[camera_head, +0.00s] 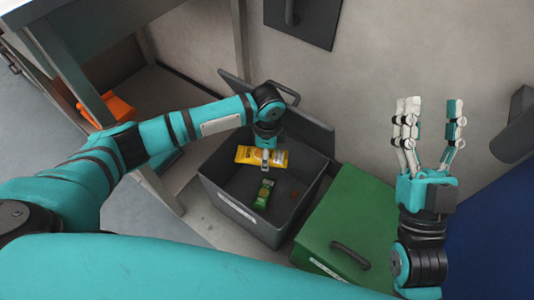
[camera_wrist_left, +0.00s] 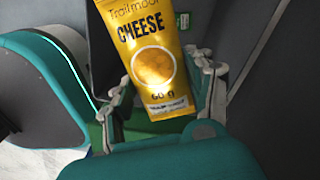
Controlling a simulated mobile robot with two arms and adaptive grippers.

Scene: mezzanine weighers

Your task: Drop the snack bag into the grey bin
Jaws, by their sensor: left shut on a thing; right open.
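The snack bag (camera_head: 262,157) is yellow, and in the left wrist view (camera_wrist_left: 152,68) it reads "CHEESE". My left gripper (camera_head: 265,158) is shut on it and holds it over the opening of the grey bin (camera_head: 240,207). In the left wrist view the fingers of my left gripper (camera_wrist_left: 165,110) sit at either side of the bag's lower part. The grey bin is open, with its lid tilted back toward the wall. My right gripper (camera_head: 431,135) is open and empty, raised with its fingers up, to the right of the bins.
A green packet (camera_head: 264,194) lies inside the grey bin. A green bin (camera_head: 350,225) with a shut lid and dark handle stands to its right. An orange object (camera_head: 108,108) is at the left under a table (camera_head: 75,62). A blue surface (camera_head: 492,235) is at the lower right.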

